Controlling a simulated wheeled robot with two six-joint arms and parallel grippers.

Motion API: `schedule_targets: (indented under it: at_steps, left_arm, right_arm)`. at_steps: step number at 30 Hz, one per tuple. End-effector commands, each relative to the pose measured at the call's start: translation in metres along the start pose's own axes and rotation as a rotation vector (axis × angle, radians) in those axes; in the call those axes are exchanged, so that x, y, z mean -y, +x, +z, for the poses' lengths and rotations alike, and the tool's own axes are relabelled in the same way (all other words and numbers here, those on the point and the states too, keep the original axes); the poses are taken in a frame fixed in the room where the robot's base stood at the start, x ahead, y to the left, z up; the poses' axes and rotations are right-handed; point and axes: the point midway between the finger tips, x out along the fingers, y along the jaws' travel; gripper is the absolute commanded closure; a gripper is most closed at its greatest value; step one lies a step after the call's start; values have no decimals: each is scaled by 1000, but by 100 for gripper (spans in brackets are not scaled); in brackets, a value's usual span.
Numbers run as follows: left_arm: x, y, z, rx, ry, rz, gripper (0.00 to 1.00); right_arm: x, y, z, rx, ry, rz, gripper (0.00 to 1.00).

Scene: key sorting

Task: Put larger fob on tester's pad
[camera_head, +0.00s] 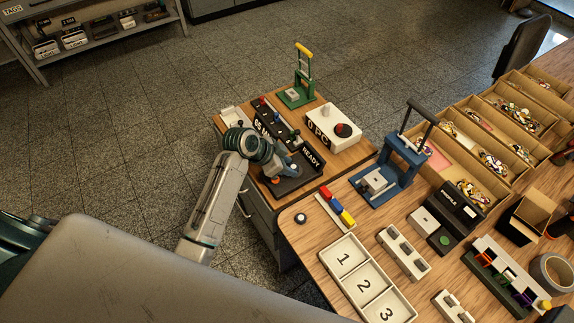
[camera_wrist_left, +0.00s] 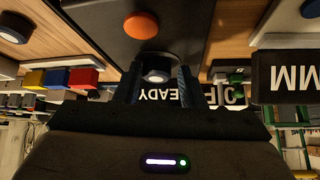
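My left gripper (camera_head: 284,172) is low over the black tester (camera_head: 309,171) with the READY label. In the left wrist view my gripper fingers (camera_wrist_left: 159,84) stand on both sides of a dark round fob (camera_wrist_left: 156,67) with a pale face, and appear closed on it. The tester's orange dome (camera_wrist_left: 141,25) is just beyond the fob; it also shows in the head view (camera_head: 292,180). Whether the held fob touches the tester's surface is unclear. Another dark round fob (camera_head: 300,219) with a pale top lies on the wooden table. My right gripper is not seen.
Red, blue and yellow blocks (camera_head: 337,206) lie right of the loose fob. A numbered white tray (camera_head: 335,241) is in front. Cardboard bins (camera_head: 500,166) fill the right.

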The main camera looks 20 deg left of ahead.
Motion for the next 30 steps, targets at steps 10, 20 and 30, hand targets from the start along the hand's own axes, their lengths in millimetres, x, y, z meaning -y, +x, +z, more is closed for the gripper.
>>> schedule_targets:
  at_steps: [10, 20, 30]
  left_arm:
    - [-9, 9, 13, 22, -13, 27, 50]
    - [-7, -6, 6, 22, -11, 26, 50]
    - [-2, -86, 1, 16, -5, 15, 50]
  right_arm:
    - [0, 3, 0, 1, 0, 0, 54]
    - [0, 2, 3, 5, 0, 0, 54]
    - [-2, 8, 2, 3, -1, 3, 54]
